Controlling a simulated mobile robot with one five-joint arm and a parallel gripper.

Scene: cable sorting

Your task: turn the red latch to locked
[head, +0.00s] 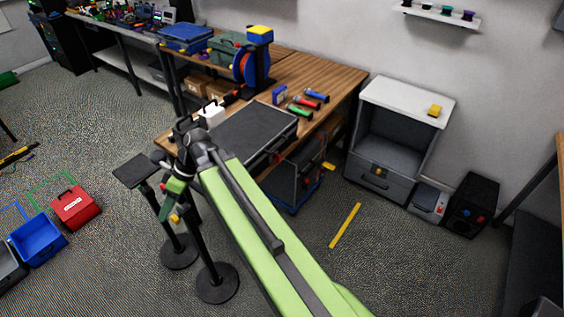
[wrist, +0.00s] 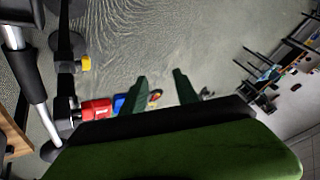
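A small red part (head: 276,158) shows at the front side of the dark flat-topped case (head: 250,131) on the wooden bench in the head view. It may be the red latch; it is too small to tell its shape or turn. My gripper (head: 172,191) hangs at the end of my green arm, left of the case and beside two black stands, well apart from the red part. In the wrist view its two dark green fingers (wrist: 160,85) are spread with nothing between them. The arm hides part of the case's front and the bench edge.
Black round-based stands (head: 217,283) are close below my arm. A wheeled cart (head: 292,182) stands under the bench. A red toolbox (head: 74,208) and blue bin (head: 38,238) are on the floor at left. A yellow bar (head: 345,226) lies on the open carpet.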

